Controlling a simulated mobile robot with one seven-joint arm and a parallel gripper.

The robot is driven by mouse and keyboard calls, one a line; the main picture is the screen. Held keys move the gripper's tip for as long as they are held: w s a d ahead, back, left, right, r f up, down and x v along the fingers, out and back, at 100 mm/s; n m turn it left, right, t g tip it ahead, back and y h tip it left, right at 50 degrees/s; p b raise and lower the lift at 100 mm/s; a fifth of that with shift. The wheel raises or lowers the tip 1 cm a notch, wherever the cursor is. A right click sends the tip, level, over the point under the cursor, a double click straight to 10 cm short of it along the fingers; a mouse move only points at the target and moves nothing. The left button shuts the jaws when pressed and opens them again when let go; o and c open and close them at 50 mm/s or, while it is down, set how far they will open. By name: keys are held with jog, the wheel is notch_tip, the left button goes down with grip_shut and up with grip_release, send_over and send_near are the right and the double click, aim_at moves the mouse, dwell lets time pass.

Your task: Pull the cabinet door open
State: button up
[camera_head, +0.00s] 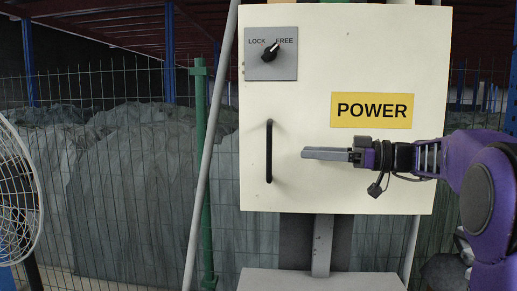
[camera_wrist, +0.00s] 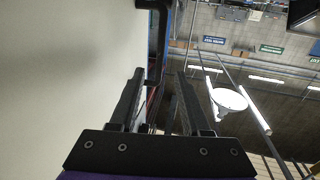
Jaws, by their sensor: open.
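The cream cabinet door (camera_head: 330,60) fills the middle of the head view and appears closed. Its black vertical handle (camera_head: 269,150) is near the left edge. A dial (camera_head: 270,52) above the handle points toward FREE. My gripper (camera_head: 304,153) is right of the handle, level with its middle and apart from it in the picture. In the wrist view my gripper (camera_wrist: 161,74) is open and empty. The handle (camera_wrist: 157,45) shows ahead of the fingertips, roughly in line with the gap. The door surface (camera_wrist: 60,70) is close along the left.
A yellow POWER label (camera_head: 372,110) is on the door above my gripper. A white fan (camera_head: 15,195) stands at the far left. A grey slanted pole (camera_head: 207,150) and a green post (camera_head: 200,130) stand left of the cabinet. A wire fence (camera_head: 110,180) runs behind.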

aim_at(256, 149)
jog(key=p+x, duration=0.1)
jog(key=x, duration=1.2)
jog(key=shift+w+a, duration=0.15)
jog(key=shift+a, duration=0.2)
jog(key=shift+c, duration=0.2)
grip_shut()
dwell(0.5)
